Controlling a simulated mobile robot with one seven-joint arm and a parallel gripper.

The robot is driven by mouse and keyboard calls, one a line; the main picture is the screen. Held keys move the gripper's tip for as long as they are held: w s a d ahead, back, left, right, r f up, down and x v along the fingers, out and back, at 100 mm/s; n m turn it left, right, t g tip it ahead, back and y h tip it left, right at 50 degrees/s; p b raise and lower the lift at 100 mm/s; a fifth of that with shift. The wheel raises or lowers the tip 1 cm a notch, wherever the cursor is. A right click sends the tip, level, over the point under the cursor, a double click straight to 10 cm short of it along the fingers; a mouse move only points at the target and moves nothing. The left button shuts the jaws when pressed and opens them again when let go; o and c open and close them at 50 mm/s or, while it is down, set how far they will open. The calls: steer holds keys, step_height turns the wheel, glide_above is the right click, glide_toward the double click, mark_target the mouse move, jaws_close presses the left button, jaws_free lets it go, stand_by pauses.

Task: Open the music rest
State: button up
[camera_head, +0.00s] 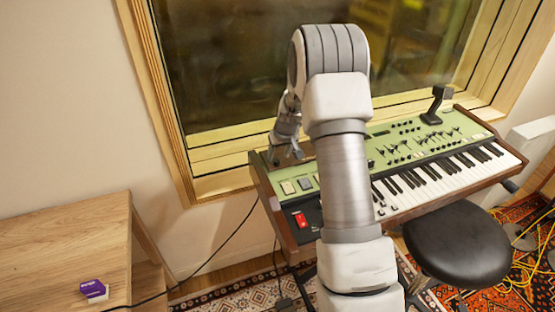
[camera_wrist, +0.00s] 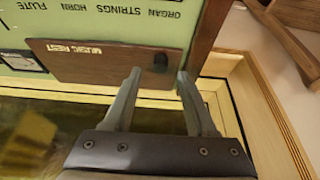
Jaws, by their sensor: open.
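In the head view my gripper (camera_head: 287,157) is at the back left corner of the synthesizer (camera_head: 300,173); I cannot make out the music rest there.
A wood-framed window (camera_head: 190,160) stands right behind the synthesizer. A black stool (camera_head: 458,243) is in front of the keys. A wooden desk (camera_head: 60,235) with a small purple box (camera_head: 94,290) is at left. Cables run over the patterned rugs.

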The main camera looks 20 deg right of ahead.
mark_target(277, 160)
steer(key=shift+x, duration=1.6)
jaws_close()
